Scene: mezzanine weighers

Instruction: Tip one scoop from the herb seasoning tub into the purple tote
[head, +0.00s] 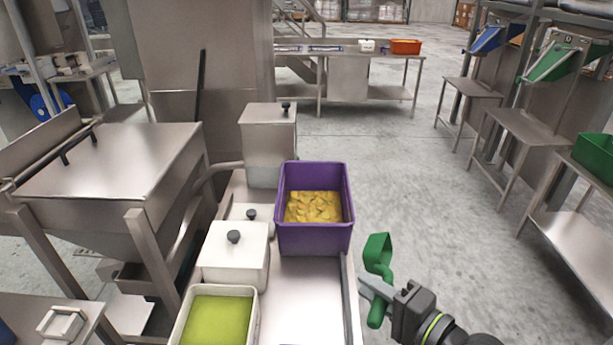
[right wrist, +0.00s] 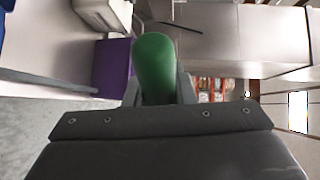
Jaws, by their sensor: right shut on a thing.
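The purple tote (head: 315,237) stands on the steel bench and holds yellow chip-like pieces. It also shows in the right wrist view (right wrist: 112,66). A white tub (head: 222,290) filled with green seasoning stands open at the front of the bench, left of the tote. My right gripper (head: 376,291) is shut on a green scoop (head: 377,254), just off the bench's right edge, to the right of and nearer than the tote. The green handle (right wrist: 155,68) sits between the fingers in the right wrist view. Whether the scoop holds seasoning cannot be seen. My left gripper is not in view.
A white lidded tub (head: 234,262) stands behind the green-filled tub. A steel lidded container (head: 268,135) stands behind the tote. A steel hopper (head: 110,170) fills the left. The bench top (head: 300,300) in front of the tote is bare.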

